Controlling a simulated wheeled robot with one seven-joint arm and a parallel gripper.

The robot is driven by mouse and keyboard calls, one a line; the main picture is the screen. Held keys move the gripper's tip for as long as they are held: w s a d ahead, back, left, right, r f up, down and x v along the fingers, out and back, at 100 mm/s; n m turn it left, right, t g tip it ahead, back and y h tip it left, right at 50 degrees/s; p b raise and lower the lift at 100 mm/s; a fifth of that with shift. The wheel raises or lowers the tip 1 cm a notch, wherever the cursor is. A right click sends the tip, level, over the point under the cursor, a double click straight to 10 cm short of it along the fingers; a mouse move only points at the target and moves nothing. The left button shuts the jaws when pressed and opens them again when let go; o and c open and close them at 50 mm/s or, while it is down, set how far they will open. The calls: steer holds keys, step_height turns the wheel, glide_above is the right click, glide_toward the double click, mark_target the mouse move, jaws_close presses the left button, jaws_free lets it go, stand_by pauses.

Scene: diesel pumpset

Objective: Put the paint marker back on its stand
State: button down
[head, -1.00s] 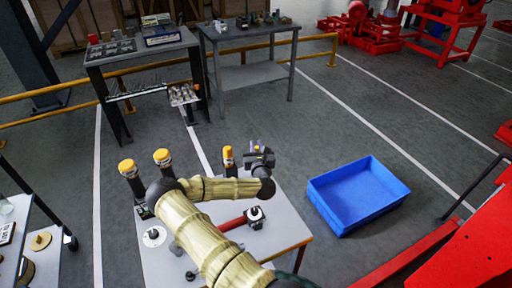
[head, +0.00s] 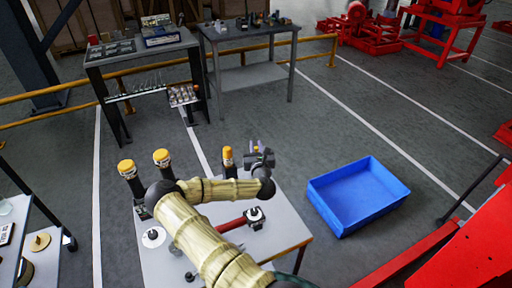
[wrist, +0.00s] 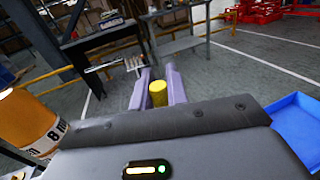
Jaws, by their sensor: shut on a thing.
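The paint marker (wrist: 158,93) shows in the wrist view as a short yellow cylinder between the two purple fingers of my gripper (wrist: 160,88). My gripper is shut on it. In the head view, my gripper (head: 257,152) is above the far right part of the grey table (head: 285,215), beside a dark, orange-capped container (head: 228,157). The marker's lower part is hidden by the gripper body. I cannot tell for sure which item is its stand; a white disc with a dark knob (head: 153,237) and a black-and-white fitting (head: 254,215) are on the table.
Two more orange-capped containers (head: 127,170) (head: 162,159) stand at the table's far left. A large orange-capped one (wrist: 25,120) is close at left in the wrist view. A red bar (head: 232,224) lies on the table. A blue bin (head: 358,195) is on the floor at right.

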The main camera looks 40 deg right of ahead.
steer(key=shift+f+b, duration=0.85)
steer(key=shift+f, duration=0.2)
steer(key=c, duration=1.3)
jaws_free()
steer(key=v, duration=1.7)
steer(key=shift+s, duration=0.15)
steer(key=shift+a, duration=0.1)
